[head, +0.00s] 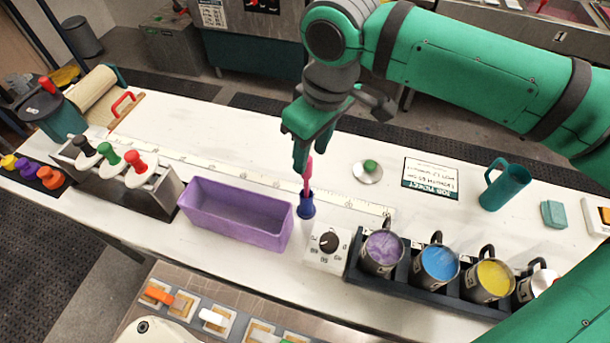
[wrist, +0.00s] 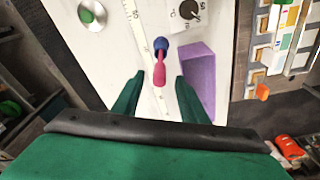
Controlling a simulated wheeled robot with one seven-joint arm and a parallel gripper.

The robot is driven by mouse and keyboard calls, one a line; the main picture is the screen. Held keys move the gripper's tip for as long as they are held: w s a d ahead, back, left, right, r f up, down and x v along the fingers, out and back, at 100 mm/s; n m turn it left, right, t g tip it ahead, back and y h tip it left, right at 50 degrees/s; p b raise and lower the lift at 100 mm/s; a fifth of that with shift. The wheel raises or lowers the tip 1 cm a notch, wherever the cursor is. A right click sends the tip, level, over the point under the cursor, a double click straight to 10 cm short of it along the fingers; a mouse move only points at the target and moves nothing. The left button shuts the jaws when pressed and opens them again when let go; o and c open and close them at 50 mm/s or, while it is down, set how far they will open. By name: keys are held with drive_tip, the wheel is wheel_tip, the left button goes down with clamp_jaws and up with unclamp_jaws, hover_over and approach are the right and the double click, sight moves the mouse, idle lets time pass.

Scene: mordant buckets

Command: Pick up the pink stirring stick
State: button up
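The pink stirring stick (head: 308,172) stands upright in a small blue holder (head: 306,208) on the white table, just right of the purple bin. My gripper (head: 301,158) is above it, with its fingers close to the stick's top in the head view. In the wrist view the pink stick (wrist: 159,74) shows between the two spread green fingers of my gripper (wrist: 158,88), with clear gaps on both sides. The blue holder (wrist: 160,45) lies beyond the stick there. The gripper is open and holds nothing.
A dark rack (head: 352,270) holds mugs of coloured liquid. A ruler strip (head: 240,172) runs along the table. A green-knobbed disc (head: 368,171) lies behind.

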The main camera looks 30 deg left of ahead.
hover_over(306, 187)
drive_tip(key=shift+w+a+f, duration=0.1)
drive_tip(key=shift+w+f, duration=0.05)
drive_tip(key=shift+f, duration=1.15)
drive_tip(key=shift+w+a+f, duration=0.1)
drive_tip(key=shift+w+f, duration=0.05)
drive_tip(key=shift+f, duration=1.15)
drive_tip(key=shift+d, duration=0.1)
clamp_jaws()
